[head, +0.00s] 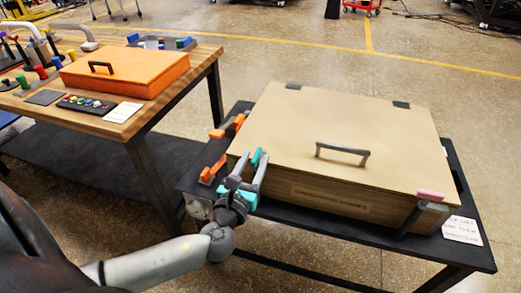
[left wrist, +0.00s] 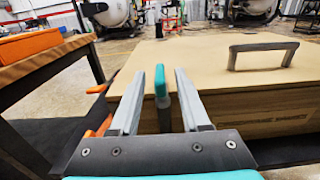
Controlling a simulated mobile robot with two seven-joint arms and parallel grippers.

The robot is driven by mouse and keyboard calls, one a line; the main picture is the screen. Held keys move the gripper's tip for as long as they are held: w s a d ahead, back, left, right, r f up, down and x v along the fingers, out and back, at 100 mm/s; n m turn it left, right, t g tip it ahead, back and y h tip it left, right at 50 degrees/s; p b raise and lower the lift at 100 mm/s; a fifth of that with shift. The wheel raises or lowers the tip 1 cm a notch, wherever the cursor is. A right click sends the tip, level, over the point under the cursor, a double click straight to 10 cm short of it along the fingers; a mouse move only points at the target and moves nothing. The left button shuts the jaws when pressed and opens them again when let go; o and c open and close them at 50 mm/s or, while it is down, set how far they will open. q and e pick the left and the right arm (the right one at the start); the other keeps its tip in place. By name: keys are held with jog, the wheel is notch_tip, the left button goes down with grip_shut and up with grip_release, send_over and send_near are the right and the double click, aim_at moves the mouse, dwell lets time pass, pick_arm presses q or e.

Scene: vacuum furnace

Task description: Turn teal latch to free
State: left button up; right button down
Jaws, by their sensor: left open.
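The teal latch (head: 257,156) stands upright at the left front corner of the tan box (head: 350,125). In the left wrist view the latch (left wrist: 161,84) shows as a teal-topped lever with a dark lower part, between my two fingers. My left gripper (head: 252,162) is open around the latch. A gap shows on each side of the lever, so the fingers seem apart from it. The lever's lower end is hidden behind the gripper body. My right gripper is not in view.
The box has a grey lid handle (head: 343,152) and a pink-topped grey latch (head: 430,196) at its right front corner. Orange clamps (head: 213,170) stand along its left side. A wooden bench (head: 190,72) with an orange case (head: 125,72) is on the left.

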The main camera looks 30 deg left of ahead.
aim_at(261, 149)
pick_arm(q)
jog(key=shift+b+x, duration=0.45)
jog(key=shift+x, duration=2.05)
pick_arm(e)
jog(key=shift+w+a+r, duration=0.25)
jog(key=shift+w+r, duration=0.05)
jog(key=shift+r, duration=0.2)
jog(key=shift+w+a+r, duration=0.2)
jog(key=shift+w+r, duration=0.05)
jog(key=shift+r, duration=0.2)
pick_arm(q)
grip_shut()
